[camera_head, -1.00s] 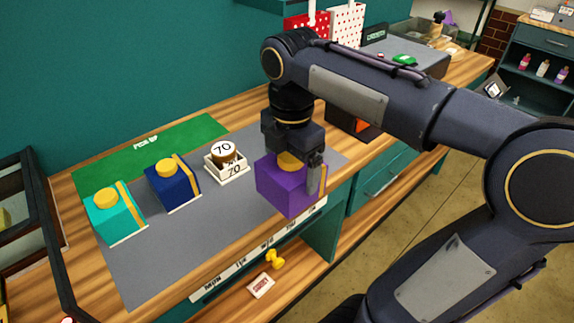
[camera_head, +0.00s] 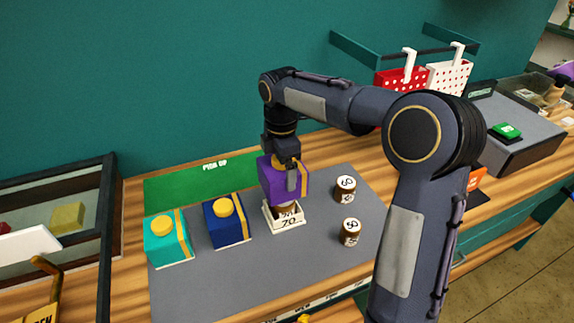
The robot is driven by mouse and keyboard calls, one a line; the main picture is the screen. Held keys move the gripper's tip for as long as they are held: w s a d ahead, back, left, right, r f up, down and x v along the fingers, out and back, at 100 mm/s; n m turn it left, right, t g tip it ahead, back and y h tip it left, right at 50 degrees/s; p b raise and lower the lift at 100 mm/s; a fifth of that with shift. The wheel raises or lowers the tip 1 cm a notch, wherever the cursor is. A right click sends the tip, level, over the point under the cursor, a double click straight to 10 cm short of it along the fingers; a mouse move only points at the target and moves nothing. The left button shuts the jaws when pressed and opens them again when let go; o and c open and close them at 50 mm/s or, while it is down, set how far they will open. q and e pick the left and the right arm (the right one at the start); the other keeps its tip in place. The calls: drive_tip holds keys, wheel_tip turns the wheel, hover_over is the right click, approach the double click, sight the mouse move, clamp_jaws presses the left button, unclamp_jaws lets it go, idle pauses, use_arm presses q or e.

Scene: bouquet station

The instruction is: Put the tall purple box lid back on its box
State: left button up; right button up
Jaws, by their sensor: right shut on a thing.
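The tall purple box lid (camera_head: 284,188) hangs in my right gripper (camera_head: 287,168), which is shut on it. It is over a white open box base (camera_head: 284,217) marked 70 on the grey mat. A brown round item (camera_head: 288,206) shows in that base, partly covered by the lid. The lid appears in line with the base; whether they touch I cannot tell. My left gripper is out of the picture.
A teal box (camera_head: 166,243) and a blue box (camera_head: 229,231) with yellow knobs stand left of the base. Two brown marked jars (camera_head: 346,188) (camera_head: 350,233) stand right of it. A green pick up mat (camera_head: 205,176) lies behind. The front of the grey mat (camera_head: 250,275) is clear.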

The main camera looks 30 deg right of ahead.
drive_tip(key=shift+f+b, duration=1.5)
drive_tip(key=shift+f, duration=0.05)
drive_tip(key=shift+f+b, duration=0.7)
drive_tip(key=shift+f, duration=0.75)
drive_tip(key=shift+p, duration=0.7)
drive_tip(key=shift+f+b, duration=0.5)
drive_tip(key=shift+f, duration=1.1)
idle(1.1)
idle(0.3)
drive_tip(key=o, duration=0.7)
drive_tip(key=shift+o, duration=0.2)
